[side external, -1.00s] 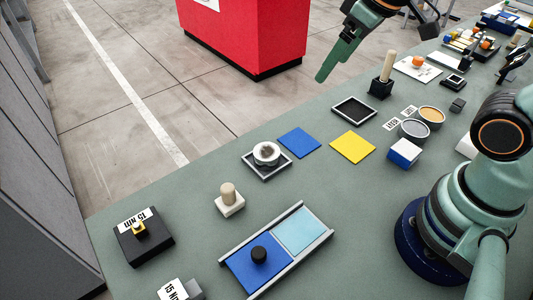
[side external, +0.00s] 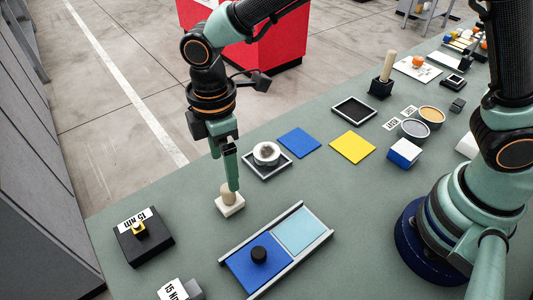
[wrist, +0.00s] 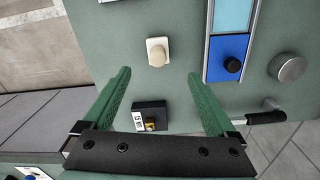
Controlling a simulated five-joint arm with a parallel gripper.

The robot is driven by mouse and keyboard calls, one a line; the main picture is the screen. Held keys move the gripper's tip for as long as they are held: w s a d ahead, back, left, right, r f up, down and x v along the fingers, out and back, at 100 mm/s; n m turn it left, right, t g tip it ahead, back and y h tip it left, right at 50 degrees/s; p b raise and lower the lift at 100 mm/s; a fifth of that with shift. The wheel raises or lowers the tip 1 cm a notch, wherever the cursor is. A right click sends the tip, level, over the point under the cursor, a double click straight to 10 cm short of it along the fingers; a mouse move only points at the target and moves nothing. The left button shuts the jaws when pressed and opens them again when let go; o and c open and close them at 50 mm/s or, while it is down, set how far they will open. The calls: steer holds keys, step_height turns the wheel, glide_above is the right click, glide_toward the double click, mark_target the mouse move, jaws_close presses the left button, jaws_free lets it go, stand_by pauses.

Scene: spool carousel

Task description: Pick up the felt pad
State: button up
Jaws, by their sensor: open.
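A cream pad with a rounded beige knob on top, which I take to be the felt pad (side external: 232,207), sits upright on the green table in the side view. It also shows in the wrist view (wrist: 157,48), ahead of my fingertips and between their lines. My gripper (side external: 232,184) points down at the knob, its visible green finger overlapping the knob's right edge. In the wrist view my gripper (wrist: 159,73) has its fingers wide apart with nothing held. Whether a finger touches the knob I cannot tell.
A sliding blue panel (side external: 245,278) with a black knob lies to the right front. A black block (side external: 150,250) with a label stands to the left. A white round piece on a grey tray (side external: 284,167) is behind. Bare table surrounds the pad.

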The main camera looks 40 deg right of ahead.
mark_target(229, 196)
steer(key=f, duration=1.1)
steer(key=shift+w+d+f, duration=0.1)
steer(key=shift+w+f, duration=0.05)
steer(key=shift+w, duration=0.05)
jaws_close()
